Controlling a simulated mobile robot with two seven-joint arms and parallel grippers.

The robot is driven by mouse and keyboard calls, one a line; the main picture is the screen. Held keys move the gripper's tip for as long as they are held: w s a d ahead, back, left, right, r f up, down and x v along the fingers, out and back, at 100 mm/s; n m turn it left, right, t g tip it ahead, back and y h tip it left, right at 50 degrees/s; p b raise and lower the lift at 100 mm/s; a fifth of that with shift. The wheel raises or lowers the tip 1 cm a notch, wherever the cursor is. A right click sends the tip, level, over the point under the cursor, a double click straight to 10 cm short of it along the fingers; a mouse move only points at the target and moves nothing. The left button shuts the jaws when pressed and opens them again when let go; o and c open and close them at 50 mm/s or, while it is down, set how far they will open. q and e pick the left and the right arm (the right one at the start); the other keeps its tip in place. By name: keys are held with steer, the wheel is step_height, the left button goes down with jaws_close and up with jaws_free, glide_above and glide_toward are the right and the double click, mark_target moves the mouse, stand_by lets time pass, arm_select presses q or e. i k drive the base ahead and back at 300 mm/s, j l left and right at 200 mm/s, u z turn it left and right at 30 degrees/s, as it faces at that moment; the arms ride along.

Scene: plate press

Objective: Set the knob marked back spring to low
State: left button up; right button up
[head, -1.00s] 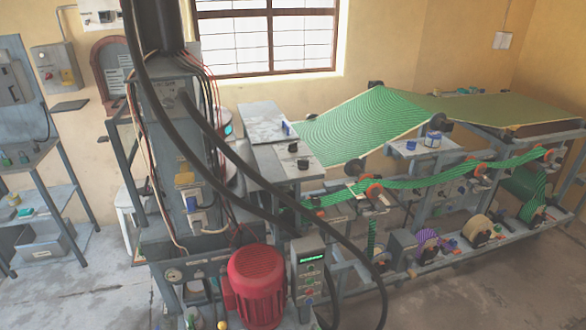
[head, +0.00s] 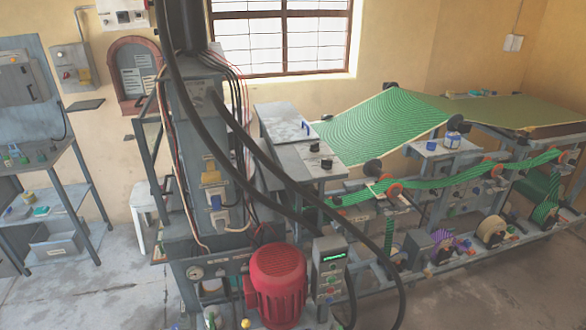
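Two small black knobs stand on the grey top plate of the machine, one at the back (head: 314,147) and one nearer the front (head: 326,163). I cannot read any marking or setting on them, so I cannot tell which knob is the back spring one. Several other small knobs and buttons sit on the machine, also too small to read. Neither of my grippers is in the head view.
A red motor (head: 277,285) and a grey control box with a green display (head: 330,270) stand at the machine's front. Thick black hoses cross in front of it. A grey shelf bench (head: 72,210) stands at the left. Bare floor lies between bench and machine.

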mark_target(314, 148)
steer(key=k, duration=0.4)
steer(key=k+u, duration=0.1)
steer(key=u, duration=0.25)
steer(key=k+u, duration=0.1)
steer(key=u, duration=0.3)
steer(key=j+u, duration=0.1)
steer(key=u, duration=0.25)
steer(key=l+u, duration=0.15)
steer(key=u, duration=0.2)
steer(key=l+u, duration=0.2)
steer(key=u, duration=0.2)
steer(key=l+u, duration=0.15)
steer(key=u, duration=0.2)
steer(key=k+l, duration=0.1)
steer(key=l, duration=0.45)
steer(key=k+l, duration=0.1)
steer(key=l, duration=0.4)
steer(key=k+l, duration=0.1)
steer(key=l, duration=0.45)
steer(key=k+l, duration=0.1)
steer(key=l, duration=0.45)
